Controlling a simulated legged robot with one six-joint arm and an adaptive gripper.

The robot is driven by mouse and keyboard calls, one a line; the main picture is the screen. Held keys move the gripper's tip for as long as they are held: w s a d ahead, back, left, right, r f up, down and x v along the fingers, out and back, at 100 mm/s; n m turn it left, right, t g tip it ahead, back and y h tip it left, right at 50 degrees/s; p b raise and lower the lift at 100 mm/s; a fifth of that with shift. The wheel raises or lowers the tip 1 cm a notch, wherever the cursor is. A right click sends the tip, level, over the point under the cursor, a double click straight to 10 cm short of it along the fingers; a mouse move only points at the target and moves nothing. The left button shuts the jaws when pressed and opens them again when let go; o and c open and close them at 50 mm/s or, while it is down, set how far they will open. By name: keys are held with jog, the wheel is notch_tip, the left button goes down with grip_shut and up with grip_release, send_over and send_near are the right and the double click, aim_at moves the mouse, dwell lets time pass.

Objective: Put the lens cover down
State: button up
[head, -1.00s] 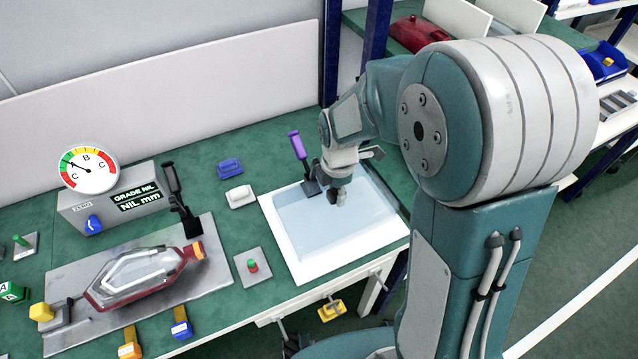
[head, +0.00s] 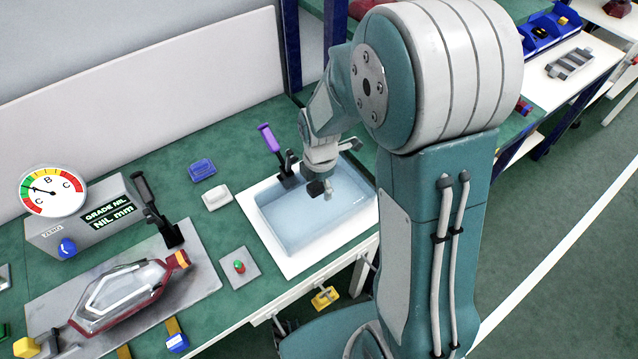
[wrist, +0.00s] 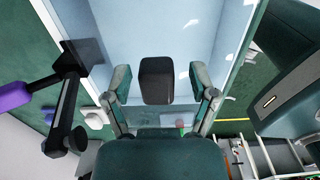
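A clear cover with a red rim (head: 125,295) lies on a grey plate (head: 60,300) at the left of the bench. I cannot tell whether its clear top is a separate piece. My gripper (head: 322,188) is far to its right, low over a pale-blue tray with a white border (head: 262,238). In the wrist view, my gripper (wrist: 160,78) has its fingers spread, with a dark block (wrist: 156,82) showing between them and a gap on each side. I see no lens cover between the fingers. Whether the block touches anything is unclear.
A purple-handled clamp (head: 269,138) stands at the tray's far-left edge, close to my gripper. A black-handled clamp (head: 155,210) and a gauge box (head: 85,235) stand by the plate. A red-and-green button (head: 239,266) sits between plate and tray.

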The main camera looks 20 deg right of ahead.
jog(key=shift+a, duration=0.9)
jog(key=shift+a+r, duration=0.2)
jog(key=r, duration=0.2)
jog(key=d+r, duration=0.1)
jog(key=r, duration=0.3)
jog(key=shift+d+r, duration=0.1)
jog(key=shift+d, duration=0.15)
jog(key=s+d+r+m+t, duration=0.1)
jog(key=s+r+m+t, duration=0.4)
jog(key=s+r+m, duration=1)
jog(key=s+m, duration=0.1)
jog(key=m, duration=0.5)
jog(key=shift+r+m+t, duration=0.3)
jog(key=shift+r, duration=0.1)
jog(key=shift+w, duration=0.1)
